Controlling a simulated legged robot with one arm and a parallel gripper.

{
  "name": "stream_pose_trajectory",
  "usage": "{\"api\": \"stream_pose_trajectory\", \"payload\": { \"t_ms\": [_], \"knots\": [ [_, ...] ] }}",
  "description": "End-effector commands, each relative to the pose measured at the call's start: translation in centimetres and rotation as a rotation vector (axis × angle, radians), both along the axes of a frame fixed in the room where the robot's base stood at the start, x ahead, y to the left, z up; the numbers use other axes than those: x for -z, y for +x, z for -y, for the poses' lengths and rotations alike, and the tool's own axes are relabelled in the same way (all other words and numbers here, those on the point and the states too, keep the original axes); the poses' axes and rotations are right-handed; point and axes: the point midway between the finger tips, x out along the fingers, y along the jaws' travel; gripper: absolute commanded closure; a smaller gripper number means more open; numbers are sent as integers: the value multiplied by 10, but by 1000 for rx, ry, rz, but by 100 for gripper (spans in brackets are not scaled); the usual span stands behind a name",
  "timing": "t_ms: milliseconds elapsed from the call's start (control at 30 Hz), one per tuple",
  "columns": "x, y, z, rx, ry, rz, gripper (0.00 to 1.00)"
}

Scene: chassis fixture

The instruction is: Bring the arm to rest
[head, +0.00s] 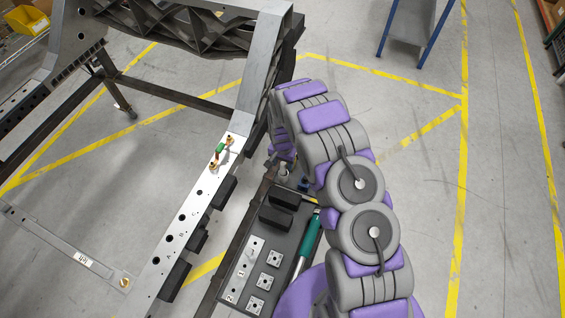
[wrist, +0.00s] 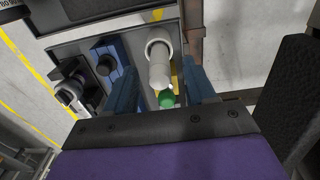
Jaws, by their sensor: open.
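My arm (head: 362,200) rises from the bottom of the head view and bends over toward the chassis frame. My gripper (head: 284,165) points down at the far end of the tool tray (head: 232,290), partly hidden by the arm. In the wrist view my gripper (wrist: 162,82) is open, with its two blue fingers apart. A white cylindrical tool (wrist: 159,65) with a green end (wrist: 166,99) appears between the fingers, over the tray. I cannot tell whether the fingers touch it.
The chassis frame (head: 252,100) runs along the left, close to my gripper, with a small green-and-brass part (head: 220,150) on its rail. A teal cylinder (head: 308,240) and black blocks (head: 277,216) lie on the tray. Open floor lies right of my arm; a blue-legged stand (head: 410,22) is behind.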

Motion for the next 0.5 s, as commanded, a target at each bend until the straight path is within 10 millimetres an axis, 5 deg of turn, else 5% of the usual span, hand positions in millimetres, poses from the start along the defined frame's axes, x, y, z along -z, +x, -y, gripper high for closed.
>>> {"api": "stream_pose_trajectory", "payload": {
  "t_ms": [267, 500],
  "knots": [
    [-3, 0, 0, 0, 0, 0, 45],
    [-27, 1, -1, 0, 1, 3, 45]
  ]
}}
